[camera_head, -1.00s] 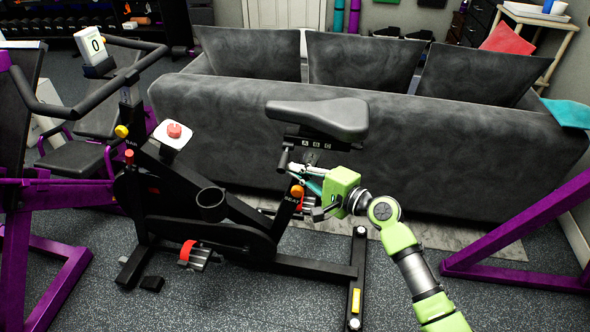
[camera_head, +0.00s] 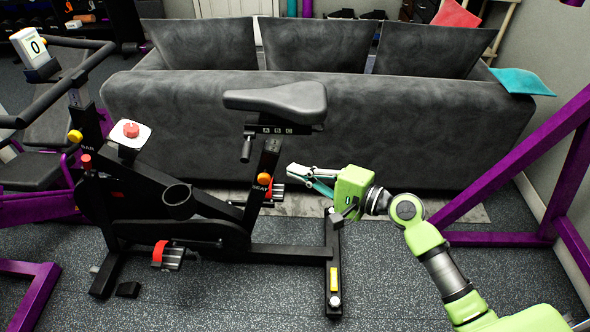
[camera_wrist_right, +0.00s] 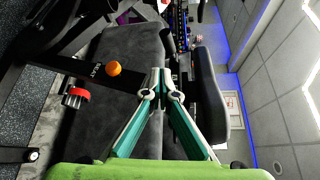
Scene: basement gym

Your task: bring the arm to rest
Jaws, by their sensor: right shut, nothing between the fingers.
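My right arm (camera_head: 440,270) comes in from the lower right of the head view. Its green gripper (camera_head: 290,170) points left, beside the seat post of a black exercise bike (camera_head: 215,225), with a gap between them. In the right wrist view the fingers (camera_wrist_right: 158,75) meet at their tips and hold nothing. An orange seat knob (camera_head: 264,179) is on the bike's post, left of the fingertips; it also shows in the wrist view (camera_wrist_right: 113,68). My left gripper is not in view.
A bike saddle (camera_head: 280,101) is above and left of the gripper. A grey sofa (camera_head: 400,120) stands behind. A purple frame (camera_head: 530,170) rises at the right, near my arm. Open floor (camera_head: 230,298) lies in front of the bike.

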